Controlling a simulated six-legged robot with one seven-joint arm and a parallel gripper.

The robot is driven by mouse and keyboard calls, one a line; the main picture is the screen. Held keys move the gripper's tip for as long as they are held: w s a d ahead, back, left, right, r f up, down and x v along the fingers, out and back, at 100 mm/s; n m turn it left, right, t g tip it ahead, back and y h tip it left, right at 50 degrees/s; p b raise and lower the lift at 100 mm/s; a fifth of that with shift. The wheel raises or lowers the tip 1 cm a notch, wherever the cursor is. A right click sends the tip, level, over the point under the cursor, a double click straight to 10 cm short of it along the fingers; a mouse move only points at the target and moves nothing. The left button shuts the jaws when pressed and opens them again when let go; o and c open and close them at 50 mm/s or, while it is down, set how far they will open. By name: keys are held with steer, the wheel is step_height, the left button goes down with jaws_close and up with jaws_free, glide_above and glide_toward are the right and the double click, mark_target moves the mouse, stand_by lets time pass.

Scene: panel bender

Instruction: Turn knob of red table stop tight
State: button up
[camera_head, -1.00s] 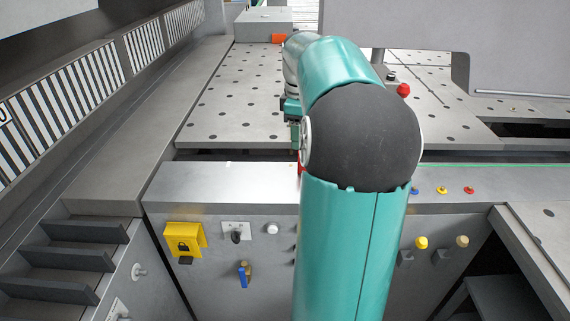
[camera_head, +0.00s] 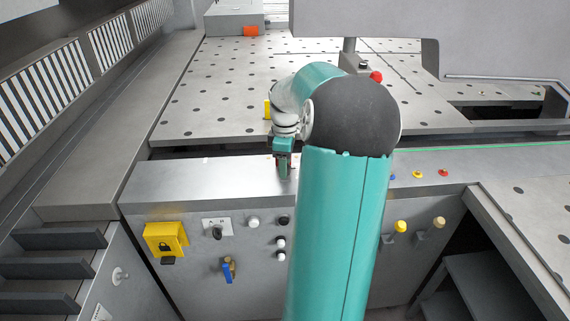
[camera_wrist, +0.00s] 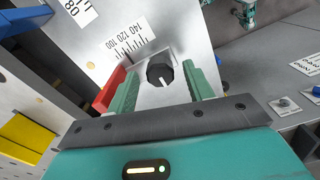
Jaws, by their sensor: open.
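In the wrist view, a black round knob (camera_wrist: 160,75) with a white pointer line sits on a grey metal face beside a printed number scale (camera_wrist: 128,42). Part of the red table stop (camera_wrist: 108,90) shows just left of my left finger. My gripper (camera_wrist: 160,70) is open, with one green finger on each side of the knob in the picture. Gaps show between the knob and both fingers; I cannot tell how far the fingertips reach along it. In the head view, my gripper (camera_head: 284,167) points down at the front metal ledge, and the knob is hidden there.
The front panel carries a yellow lock box (camera_head: 166,240), a blue-handled lever (camera_head: 227,271) and several buttons. The perforated table (camera_head: 225,85) lies behind the ledge. A grey overhead housing (camera_head: 400,25) hangs at upper right. A yellow piece (camera_wrist: 30,132) shows at left in the wrist view.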

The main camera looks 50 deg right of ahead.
steer(key=shift+f, duration=0.3)
steer(key=c, duration=1)
